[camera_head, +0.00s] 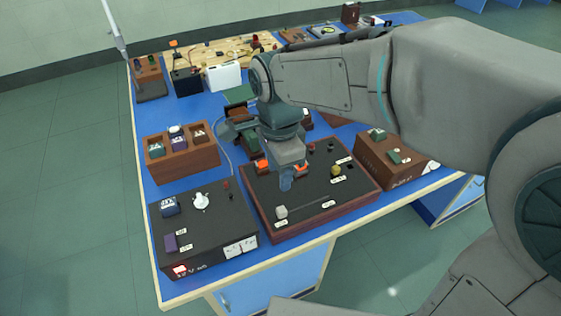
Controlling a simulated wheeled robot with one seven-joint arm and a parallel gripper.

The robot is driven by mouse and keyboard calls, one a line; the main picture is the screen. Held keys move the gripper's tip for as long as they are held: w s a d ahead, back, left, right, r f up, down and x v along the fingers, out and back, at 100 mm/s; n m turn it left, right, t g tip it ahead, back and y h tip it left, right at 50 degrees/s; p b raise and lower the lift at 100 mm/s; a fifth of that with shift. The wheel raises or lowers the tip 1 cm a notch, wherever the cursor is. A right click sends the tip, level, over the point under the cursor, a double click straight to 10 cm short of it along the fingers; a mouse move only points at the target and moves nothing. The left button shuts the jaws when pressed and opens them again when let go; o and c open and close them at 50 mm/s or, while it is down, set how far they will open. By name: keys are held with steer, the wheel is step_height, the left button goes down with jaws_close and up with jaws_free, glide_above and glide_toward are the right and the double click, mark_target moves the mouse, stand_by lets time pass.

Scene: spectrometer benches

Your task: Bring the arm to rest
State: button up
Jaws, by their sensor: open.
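My arm reaches in from the right side of the head view and bends down over the bench. My gripper (287,180) points down above the dark-topped panel box (335,205) in the middle of the bench. The gripper is open and I see nothing held in it. Its fingers are small in this view, and I cannot tell whether they touch the panel. An orange part (262,165) shows just left of the gripper and another orange part (302,169) just right of it. My wrist and forearm hide part of the bench behind.
A brown box (385,163) stands right of the panel. Several instruments, including a white box (224,77), line the back of the blue bench (160,110).

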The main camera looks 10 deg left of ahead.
steer(key=s+d+n+t, duration=0.1)
steer(key=d+n, duration=0.4)
steer(key=d, duration=0.6)
steer(key=s+d+n+t, duration=0.1)
steer(key=s+d+n, duration=0.2)
steer(key=d, duration=0.9)
steer(key=n, duration=0.2)
steer(key=shift+s+d+f+n+t, duration=0.2)
steer(key=shift+s+d+n+t, duration=0.1)
steer(key=shift+s+t, duration=0.1)
steer(key=shift+c, duration=0.6)
steer(key=shift+a, duration=0.15)
